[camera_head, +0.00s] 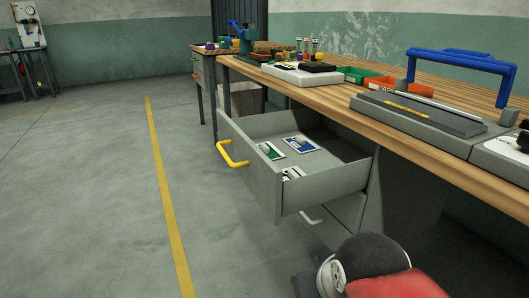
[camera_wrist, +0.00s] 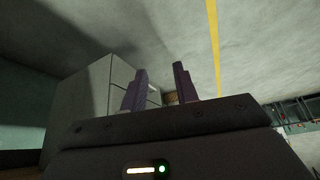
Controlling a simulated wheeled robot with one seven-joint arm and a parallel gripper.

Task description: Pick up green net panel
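The grey drawer (camera_head: 255,170) under the workbench stands open, with a yellow handle on its front. Inside it lie a flat green-and-white piece (camera_head: 270,151), a blue-and-white piece (camera_head: 302,144) and a third white-and-dark piece (camera_head: 291,173) near the side wall. The green one may be the net panel, but it is too small to tell. My gripper (camera_wrist: 159,72) shows in the wrist view with its two dark fingers apart and nothing between them. It is not visible in the head view, where only part of my arm shows at bottom right.
The wooden workbench (camera_head: 440,154) carries a blue-handled machine (camera_head: 425,112), green (camera_head: 356,75) and orange (camera_head: 379,84) bins and a white tray (camera_head: 302,74). A second bench stands behind. The floor left of the drawer is clear, with a yellow line (camera_head: 163,180).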

